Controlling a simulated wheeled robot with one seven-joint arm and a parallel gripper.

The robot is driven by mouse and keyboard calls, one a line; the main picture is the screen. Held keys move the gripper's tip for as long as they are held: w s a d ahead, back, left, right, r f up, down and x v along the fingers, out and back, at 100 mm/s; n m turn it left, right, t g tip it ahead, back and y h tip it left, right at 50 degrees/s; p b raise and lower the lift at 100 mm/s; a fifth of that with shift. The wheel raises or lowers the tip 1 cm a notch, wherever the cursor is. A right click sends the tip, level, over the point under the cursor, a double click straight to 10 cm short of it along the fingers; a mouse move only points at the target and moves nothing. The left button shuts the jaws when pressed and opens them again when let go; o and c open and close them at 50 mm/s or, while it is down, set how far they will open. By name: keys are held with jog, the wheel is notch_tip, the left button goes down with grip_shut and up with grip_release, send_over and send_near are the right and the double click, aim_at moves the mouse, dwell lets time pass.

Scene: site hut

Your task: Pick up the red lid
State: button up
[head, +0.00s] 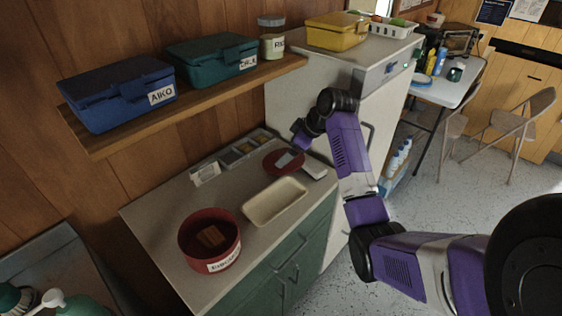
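The red lid (271,164) is a round, flat red disc near the back right of the counter, to the right of the divided tray. My gripper (292,154) is low over the lid, pointing down at the end of my purple arm. A grey piece overlaps the middle of the lid; I cannot tell whether it is a finger or something lying there. The fingertips are too small and partly hidden, so I cannot tell whether they are open or touch the lid.
A labelled red round tin (209,254) with a brown block inside stands at the front of the counter. A cream tray (259,216) lies between it and the lid. A wooden shelf (200,100) with blue and teal boxes overhangs the back. A fridge (315,93) stands right.

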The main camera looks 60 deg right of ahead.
jog(key=shift+s+d+r, duration=0.1)
jog(key=shift+s+d, duration=0.05)
jog(key=shift+d, duration=0.05)
jog(key=shift+s+f+p+x, duration=0.15)
jog(key=shift+p+x, duration=0.3)
jog(key=shift+x, duration=1.45)
jog(key=shift+s+f+p+x, duration=0.15)
jog(key=shift+p+x, duration=0.3)
jog(key=shift+x, duration=1.5)
jog(key=shift+a+r, duration=0.15)
jog(key=c, duration=1.2)
